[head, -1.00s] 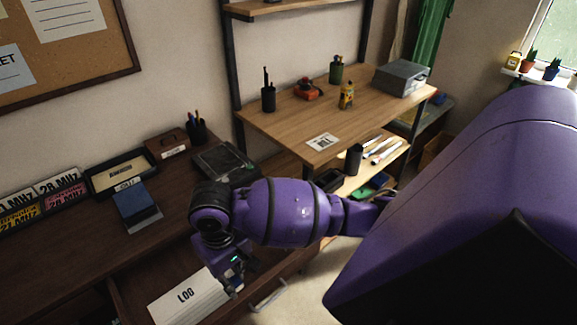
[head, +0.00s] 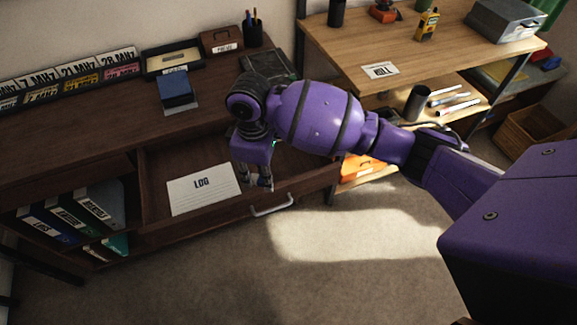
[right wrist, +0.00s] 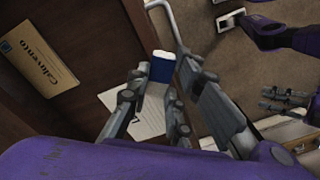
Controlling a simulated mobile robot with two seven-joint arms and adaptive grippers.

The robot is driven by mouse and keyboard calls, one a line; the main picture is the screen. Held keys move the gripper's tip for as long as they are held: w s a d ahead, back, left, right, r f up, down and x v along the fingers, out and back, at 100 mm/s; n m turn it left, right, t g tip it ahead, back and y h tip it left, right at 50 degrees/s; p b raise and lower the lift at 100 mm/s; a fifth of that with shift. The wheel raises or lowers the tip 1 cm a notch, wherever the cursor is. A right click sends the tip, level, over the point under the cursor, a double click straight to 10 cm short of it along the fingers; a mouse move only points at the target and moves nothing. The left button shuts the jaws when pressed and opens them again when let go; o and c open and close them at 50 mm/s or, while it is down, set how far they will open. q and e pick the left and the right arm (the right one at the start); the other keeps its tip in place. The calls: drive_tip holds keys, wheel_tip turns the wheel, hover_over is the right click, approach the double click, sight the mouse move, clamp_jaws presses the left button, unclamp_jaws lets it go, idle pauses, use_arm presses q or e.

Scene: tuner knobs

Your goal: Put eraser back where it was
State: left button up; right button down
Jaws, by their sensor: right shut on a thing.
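The eraser (right wrist: 160,66), blue with a white end, sits between the fingertips of my right gripper (right wrist: 157,88) in the right wrist view. In the head view my right gripper (head: 258,180) points down over the open drawer (head: 155,165), just right of the white LOG pad (head: 203,187). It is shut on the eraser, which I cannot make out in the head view. The pad also shows behind the fingers in the right wrist view (right wrist: 148,122).
A blue box (head: 175,87) on a grey base stands on the desk above the drawer. The drawer's handle (head: 272,205) sticks out over the floor. A wooden workbench (head: 420,60) stands right.

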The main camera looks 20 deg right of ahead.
drive_tip(key=w+a+n+b, duration=0.2)
drive_tip(key=w+a+n, duration=0.3)
drive_tip(key=w+n, duration=0.15)
hover_over(281, 173)
drive_tip(key=a, duration=0.1)
drive_tip(key=shift+n, duration=0.25)
wheel_tip(281, 173, down, 8)
drive_tip(key=shift+s, duration=0.15)
drive_tip(key=shift+d+f, duration=0.55)
drive_tip(key=shift+f, duration=0.1)
drive_tip(key=shift+w+f, duration=0.2)
drive_tip(key=shift+f, duration=1.4)
drive_tip(key=shift+f, duration=0.15)
drive_tip(key=c, duration=1.6)
unclamp_jaws()
